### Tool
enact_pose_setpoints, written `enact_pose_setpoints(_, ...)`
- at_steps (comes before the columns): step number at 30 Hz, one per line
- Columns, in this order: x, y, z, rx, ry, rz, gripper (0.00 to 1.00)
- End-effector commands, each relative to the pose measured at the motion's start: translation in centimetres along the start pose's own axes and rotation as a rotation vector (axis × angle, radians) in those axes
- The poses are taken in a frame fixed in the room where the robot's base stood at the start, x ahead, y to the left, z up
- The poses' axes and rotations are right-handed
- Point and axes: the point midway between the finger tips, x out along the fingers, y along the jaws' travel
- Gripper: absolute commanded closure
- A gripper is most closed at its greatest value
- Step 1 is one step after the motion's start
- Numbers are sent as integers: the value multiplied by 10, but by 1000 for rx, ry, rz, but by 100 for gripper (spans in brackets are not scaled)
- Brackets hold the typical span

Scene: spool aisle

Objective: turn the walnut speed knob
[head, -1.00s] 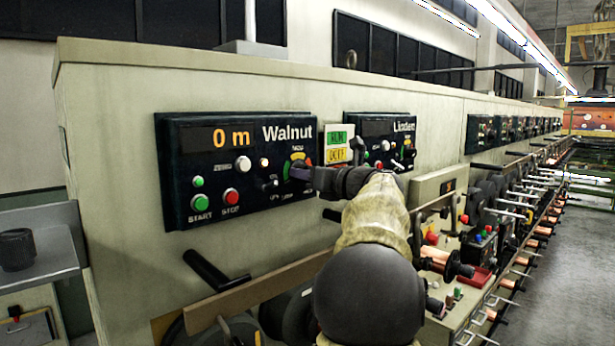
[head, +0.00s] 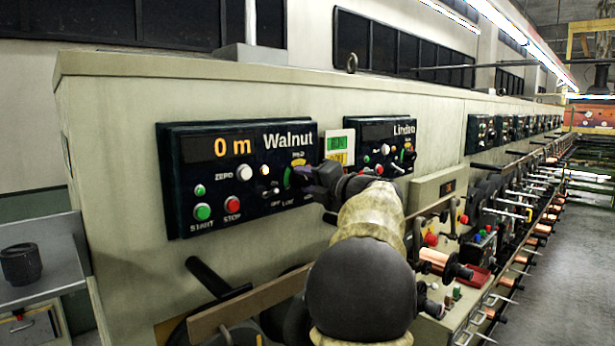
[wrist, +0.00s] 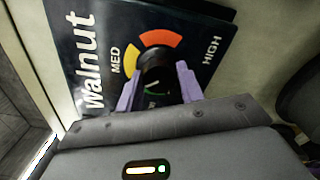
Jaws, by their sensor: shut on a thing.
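The walnut speed knob (wrist: 154,66) is a round black knob on the dark panel labelled Walnut (head: 218,150). In the wrist view it sits between the two purple fingers of my gripper (wrist: 158,82), which are shut on it. A coloured arc with yellow and orange parts surrounds the knob, with MED and HIGH printed by it. A pale mark shows on the knob's near side. In the head view my gripper (head: 312,177) covers the knob at the panel's right end. The panel display reads 0 m.
The Walnut panel also has a green start button (head: 202,212), a red stop button (head: 232,205) and a white zero button (head: 244,173). A black handle (head: 210,277) sticks out below.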

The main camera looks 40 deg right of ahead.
Motion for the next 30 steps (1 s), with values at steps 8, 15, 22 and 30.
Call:
enact_pose_setpoints(8,0,2,1,262,0,-1,85)
enact_pose_setpoints(15,0,2,1,461,0,-2,85)
enact_pose_setpoints(22,0,1,1,582,-1,-3,85)
enact_pose_setpoints(30,0,-1,1,632,-2,-3,85)
